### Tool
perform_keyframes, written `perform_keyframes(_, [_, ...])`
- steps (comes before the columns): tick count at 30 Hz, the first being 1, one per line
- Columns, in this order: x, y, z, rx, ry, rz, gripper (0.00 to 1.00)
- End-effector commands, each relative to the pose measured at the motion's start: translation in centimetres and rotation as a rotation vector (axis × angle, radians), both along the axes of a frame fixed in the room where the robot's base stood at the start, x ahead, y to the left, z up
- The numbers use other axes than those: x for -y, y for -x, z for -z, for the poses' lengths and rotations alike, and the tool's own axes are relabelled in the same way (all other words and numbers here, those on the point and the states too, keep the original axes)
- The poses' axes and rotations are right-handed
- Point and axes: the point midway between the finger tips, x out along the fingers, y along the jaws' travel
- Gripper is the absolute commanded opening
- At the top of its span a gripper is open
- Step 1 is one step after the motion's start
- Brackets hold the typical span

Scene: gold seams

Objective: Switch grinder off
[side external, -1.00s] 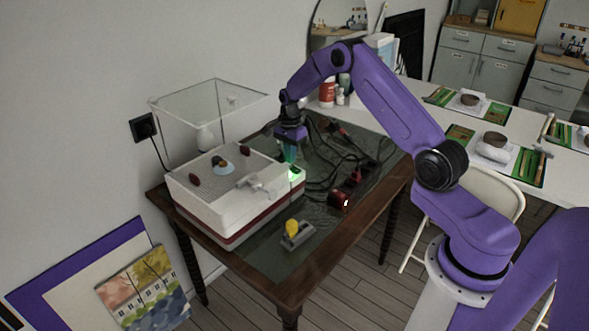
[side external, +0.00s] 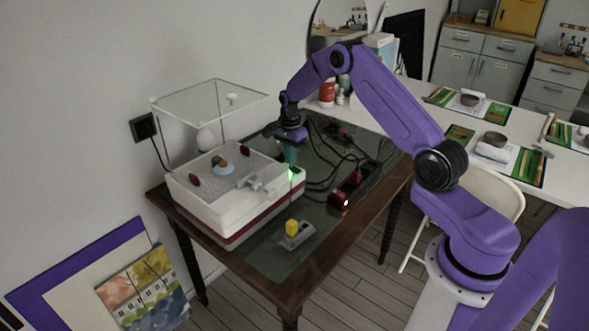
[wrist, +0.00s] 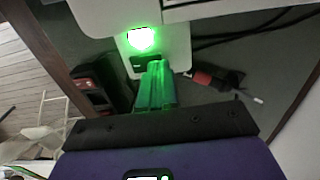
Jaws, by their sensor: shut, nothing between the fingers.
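The grinder (side external: 240,208) is a white box with a dark red band, standing on the dark table. A perforated tray covers its top, under a clear raised shield. A green light (wrist: 141,38) glows on its end face and shows in the side view as a green glow (side external: 293,174). A dark switch (wrist: 146,62) sits right below the light in the wrist view. My gripper (wrist: 157,68) is shut and empty, its greenish fingers together with tips at or very near the switch. Contact cannot be told. In the side view my gripper (side external: 290,160) points down beside the grinder's far right end.
A red and black power strip (side external: 347,190) and several dark cables lie on the table right of the grinder. A grey block with a yellow part (side external: 293,232) stands near the front. A red-and-black plug-like item (wrist: 215,80) lies near my fingers.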

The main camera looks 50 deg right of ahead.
Motion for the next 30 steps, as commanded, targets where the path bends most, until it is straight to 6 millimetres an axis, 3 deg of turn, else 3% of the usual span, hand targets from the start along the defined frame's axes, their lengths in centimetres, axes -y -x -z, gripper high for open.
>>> perform_keyframes(30, [0.0, 0.0, 1.3, 0.000, 0.000, 0.000, 0.00])
